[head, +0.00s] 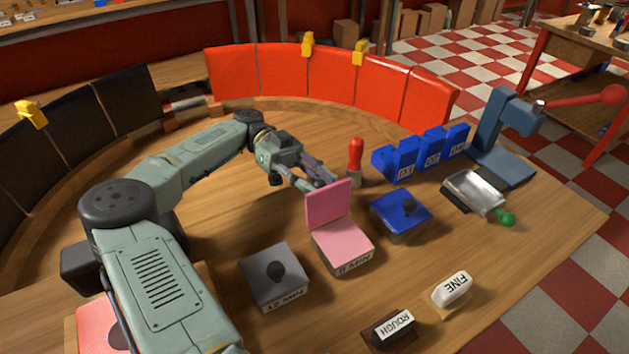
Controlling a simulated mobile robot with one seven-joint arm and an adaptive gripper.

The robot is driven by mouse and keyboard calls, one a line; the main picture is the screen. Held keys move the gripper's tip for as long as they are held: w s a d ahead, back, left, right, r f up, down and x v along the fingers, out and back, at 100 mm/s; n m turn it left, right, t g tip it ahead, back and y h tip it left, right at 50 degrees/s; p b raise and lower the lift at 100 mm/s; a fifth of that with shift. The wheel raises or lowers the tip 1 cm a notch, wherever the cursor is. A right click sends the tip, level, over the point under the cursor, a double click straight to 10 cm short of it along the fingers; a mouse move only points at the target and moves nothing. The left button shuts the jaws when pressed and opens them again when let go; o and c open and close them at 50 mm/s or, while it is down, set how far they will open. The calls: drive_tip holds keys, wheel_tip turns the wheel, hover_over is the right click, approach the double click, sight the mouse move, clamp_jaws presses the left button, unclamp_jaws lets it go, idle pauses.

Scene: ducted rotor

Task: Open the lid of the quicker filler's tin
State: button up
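My gripper (318,184) is just behind the top of the raised lid. Its fingertips are partly hidden by the lid, so I cannot tell whether they touch it or how far apart they are.
A blue tin (400,214) with a knob stands right of the pink tin. A red-handled tool (355,160) stands near my gripper. Blue numbered holders (408,160), a metal tray (475,191) and a blue press (502,140) are farther right. ROUGH (393,328) and FINE (452,290) blocks lie in front.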

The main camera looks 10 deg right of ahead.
drive_tip(key=o, duration=0.3)
drive_tip(key=shift+o, duration=0.2)
wheel_tip(320, 180, up, 10)
drive_tip(key=shift+r, duration=0.1)
idle(0.4)
